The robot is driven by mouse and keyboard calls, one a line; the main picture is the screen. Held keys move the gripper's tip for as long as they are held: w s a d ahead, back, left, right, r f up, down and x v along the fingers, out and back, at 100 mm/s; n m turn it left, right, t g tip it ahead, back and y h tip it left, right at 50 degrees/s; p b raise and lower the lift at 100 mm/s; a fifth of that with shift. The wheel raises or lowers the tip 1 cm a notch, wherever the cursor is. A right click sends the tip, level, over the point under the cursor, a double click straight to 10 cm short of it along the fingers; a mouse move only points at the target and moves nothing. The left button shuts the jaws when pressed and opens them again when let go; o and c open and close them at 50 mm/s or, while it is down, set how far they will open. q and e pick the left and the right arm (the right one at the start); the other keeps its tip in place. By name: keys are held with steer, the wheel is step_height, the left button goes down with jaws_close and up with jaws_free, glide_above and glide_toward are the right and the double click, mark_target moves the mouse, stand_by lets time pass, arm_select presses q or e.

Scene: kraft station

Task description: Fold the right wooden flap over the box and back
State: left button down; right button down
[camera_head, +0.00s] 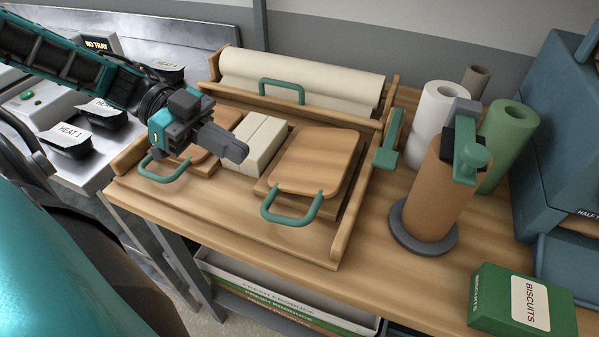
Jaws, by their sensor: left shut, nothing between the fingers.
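The right wooden flap (316,160) lies at the right of the wooden station, with its green handle (292,210) toward the front. A cream box (254,143) sits in the middle, left of this flap and not covered by it. The left wooden flap (205,158) lies left of the box, partly hidden by my arm; its green handle (165,170) shows at the front. My left gripper (240,152) is shut and empty, above the left flap with its tip close to the box in the picture. I cannot tell whether it touches. My right gripper is not in view.
A cream paper roll (300,80) lies at the back of the station. A brown roll on a grey-based stand (424,237), white and green rolls (508,135) stand to the right. A green biscuits box (522,303) is at the front right. Table between is clear.

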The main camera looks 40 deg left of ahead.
arm_select(q)
steer(key=b+x, duration=0.1)
steer(key=x, duration=0.2)
steer(key=f+b+x, duration=0.1)
steer(key=x, duration=0.3)
steer(key=f+b+x, duration=0.1)
steer(key=x, duration=0.2)
steer(key=shift+s+b, duration=0.2)
steer(key=shift+b, duration=0.1)
steer(key=shift+w+d+f+b, duration=0.15)
steer(key=shift+d+f+b, duration=0.15)
steer(key=shift+f+b, duration=0.25)
